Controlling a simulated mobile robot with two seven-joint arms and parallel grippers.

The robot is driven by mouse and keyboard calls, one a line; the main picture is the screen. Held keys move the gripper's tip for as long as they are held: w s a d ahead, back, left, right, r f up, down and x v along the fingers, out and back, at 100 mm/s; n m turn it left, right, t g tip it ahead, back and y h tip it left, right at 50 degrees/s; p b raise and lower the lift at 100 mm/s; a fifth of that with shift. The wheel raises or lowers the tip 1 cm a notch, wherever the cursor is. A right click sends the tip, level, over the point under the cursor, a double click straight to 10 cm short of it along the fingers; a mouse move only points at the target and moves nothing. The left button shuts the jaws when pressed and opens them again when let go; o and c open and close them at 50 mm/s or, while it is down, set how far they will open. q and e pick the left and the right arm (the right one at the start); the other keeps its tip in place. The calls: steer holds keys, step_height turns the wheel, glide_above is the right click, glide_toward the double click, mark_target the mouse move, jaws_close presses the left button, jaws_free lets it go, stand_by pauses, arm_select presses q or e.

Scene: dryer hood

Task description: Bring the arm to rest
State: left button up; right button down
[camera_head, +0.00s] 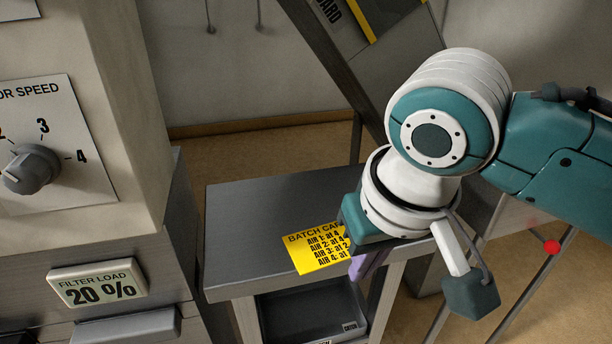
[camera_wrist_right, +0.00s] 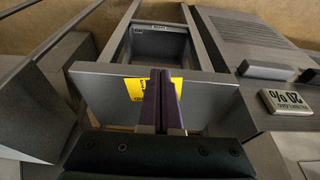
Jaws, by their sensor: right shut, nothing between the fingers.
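My right arm comes in from the right in the head view and bends down over the grey table. My right gripper (camera_head: 362,268) points down near the table's front right edge, its purple fingers partly hidden behind the wrist. In the right wrist view the two purple fingers (camera_wrist_right: 161,100) are together with nothing between them. The yellow batch card (camera_head: 318,252) lies on the table beside the gripper, partly covered by it in the head view. It also shows behind the fingers in the right wrist view (camera_wrist_right: 134,88). My left gripper is in neither view.
The grey table (camera_head: 250,215) has a tray (camera_head: 305,312) below its top. At left stands a machine with a speed knob (camera_head: 32,168) and a filter load sign (camera_head: 98,283) reading 20 %. A slanted dark post (camera_head: 335,60) stands behind. A red ball (camera_head: 552,247) is at right.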

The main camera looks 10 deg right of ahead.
steer(key=s+a+r+n+y+p, duration=0.2)
steer(key=s+a+r+p, duration=0.1)
steer(key=s+r+p, duration=0.5)
steer(key=s+d+r+h+p, duration=0.2)
steer(key=s+d+r+p, duration=0.45)
steer(key=s+d, duration=0.35)
step_height(320, 180, up, 37)
steer(key=a+p, duration=0.1)
steer(key=p, duration=3.5)
steer(key=shift+s+a, duration=0.3)
